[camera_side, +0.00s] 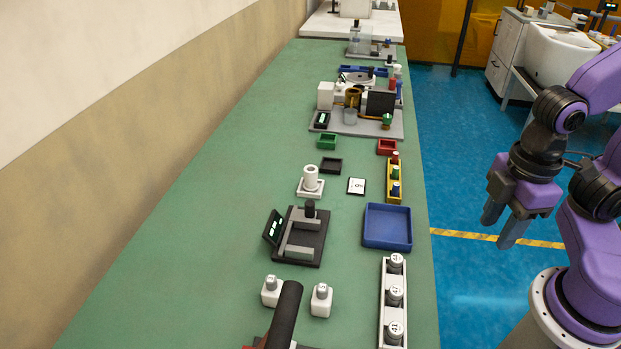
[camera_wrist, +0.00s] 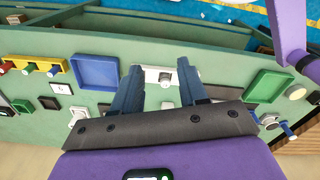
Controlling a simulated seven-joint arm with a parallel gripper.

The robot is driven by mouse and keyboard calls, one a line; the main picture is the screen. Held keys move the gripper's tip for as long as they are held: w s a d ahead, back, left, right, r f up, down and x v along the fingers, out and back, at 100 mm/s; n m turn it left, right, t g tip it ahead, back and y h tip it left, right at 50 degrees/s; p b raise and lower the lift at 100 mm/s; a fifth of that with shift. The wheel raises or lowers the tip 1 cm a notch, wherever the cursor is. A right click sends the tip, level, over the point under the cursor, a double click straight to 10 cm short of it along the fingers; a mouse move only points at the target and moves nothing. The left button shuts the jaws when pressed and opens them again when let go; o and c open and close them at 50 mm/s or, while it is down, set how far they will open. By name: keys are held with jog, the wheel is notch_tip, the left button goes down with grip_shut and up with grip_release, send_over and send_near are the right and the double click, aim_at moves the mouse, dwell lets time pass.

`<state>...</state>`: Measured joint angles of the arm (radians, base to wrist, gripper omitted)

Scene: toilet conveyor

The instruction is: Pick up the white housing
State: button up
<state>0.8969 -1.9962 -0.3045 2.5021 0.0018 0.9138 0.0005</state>
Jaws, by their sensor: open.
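Several white things are in view, and I cannot tell for sure which is the white housing. A white hollow cylinder on a square base (camera_side: 311,180) stands upright at mid-table in the side view. Two small white blocks with grey tops, one left (camera_side: 271,291) and one right (camera_side: 321,300), stand nearer the camera. A long white holder (camera_side: 384,330) carries three round-topped weights. My gripper (camera_side: 499,224) hangs right of the table, apart from everything. In the wrist view my gripper (camera_wrist: 160,70) is open and empty, with part of the white holder (camera_wrist: 150,75) showing beyond its fingers.
A blue tray (camera_side: 387,227) lies at the table's right edge, with a yellow rack (camera_side: 398,183) behind it. A dark fixture with a small screen (camera_side: 301,238) stands left of the tray. A dark handle-like object (camera_side: 285,315) rises at the front. The table's left side is clear.

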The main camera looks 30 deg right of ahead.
jog(key=shift+o, duration=0.3)
jog(key=o, duration=0.4)
jog(key=w+a+n+t+h, duration=0.1)
jog(key=w+a+n+h, duration=0.1)
jog(key=w+a, duration=0.35)
jog(key=w+a+n+h, duration=0.1)
jog(key=w+a+h, duration=0.15)
jog(key=w, duration=0.65)
jog(key=w+a+n+t+h, duration=0.1)
jog(key=w+a+n, duration=0.1)
jog(key=w+a, duration=0.35)
jog(key=n+t+h, duration=0.3)
jog(key=n+h, duration=0.2)
jog(key=h, duration=0.3)
send_near(313, 169)
jog(key=shift+y, duration=0.35)
jog(key=x, duration=1)
jog(key=shift+d+r, duration=0.1)
jog(key=shift+d, duration=0.35)
